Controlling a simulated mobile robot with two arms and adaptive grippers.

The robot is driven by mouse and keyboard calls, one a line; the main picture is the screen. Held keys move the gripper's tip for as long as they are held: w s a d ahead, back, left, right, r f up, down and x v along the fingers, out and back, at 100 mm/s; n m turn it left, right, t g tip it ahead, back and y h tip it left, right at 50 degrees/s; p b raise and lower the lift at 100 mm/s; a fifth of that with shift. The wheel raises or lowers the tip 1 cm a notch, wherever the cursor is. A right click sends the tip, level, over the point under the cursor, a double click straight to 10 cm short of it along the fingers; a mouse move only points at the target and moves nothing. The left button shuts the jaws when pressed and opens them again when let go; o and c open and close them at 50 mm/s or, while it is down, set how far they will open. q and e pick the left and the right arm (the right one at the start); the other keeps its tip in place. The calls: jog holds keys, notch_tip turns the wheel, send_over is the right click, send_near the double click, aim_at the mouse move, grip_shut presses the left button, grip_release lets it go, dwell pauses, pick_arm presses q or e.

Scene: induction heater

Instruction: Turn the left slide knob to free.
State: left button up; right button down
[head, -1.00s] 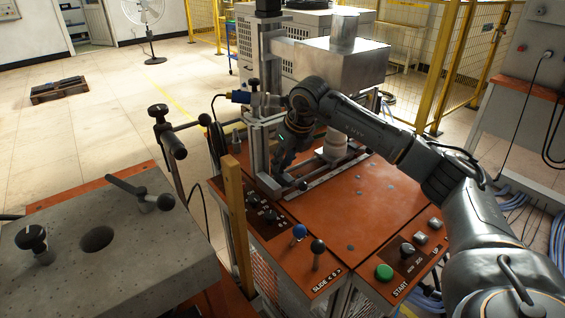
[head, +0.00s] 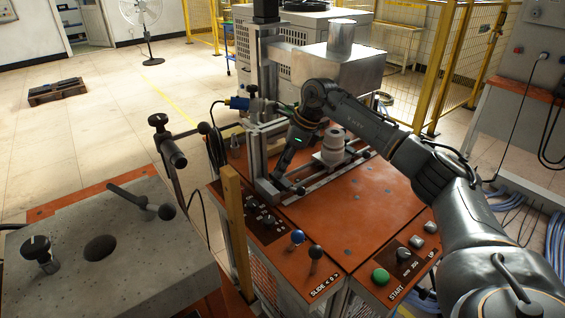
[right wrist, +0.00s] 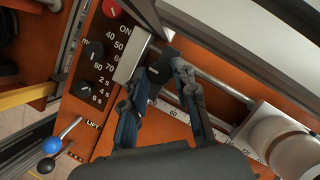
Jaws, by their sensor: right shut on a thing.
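The left slide knob (right wrist: 163,64) is a small dark piece beside a metal block at the left end of the slide rail in the right wrist view. My right gripper (right wrist: 158,78) is closed around it, one finger on each side. In the head view my right gripper (head: 282,177) reaches down to the left end of the slide on the orange machine top. The fingers hide the knob there, and its exact turn cannot be told. My left gripper is not in view.
A control panel (right wrist: 100,65) with dials and a red button lies close left of the fingers. A pale stacked cylinder (head: 333,147) stands on the slide to the right. Blue (head: 297,237) and black (head: 315,252) ball levers are at the front. A metal column rises behind.

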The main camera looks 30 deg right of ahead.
jog(key=shift+n, duration=0.3)
jog(key=c, duration=1)
grip_release()
jog(key=shift+c, duration=0.2)
jog(key=shift+r, duration=0.15)
notch_tip(320, 180, up, 10)
jog(key=shift+f, duration=0.15)
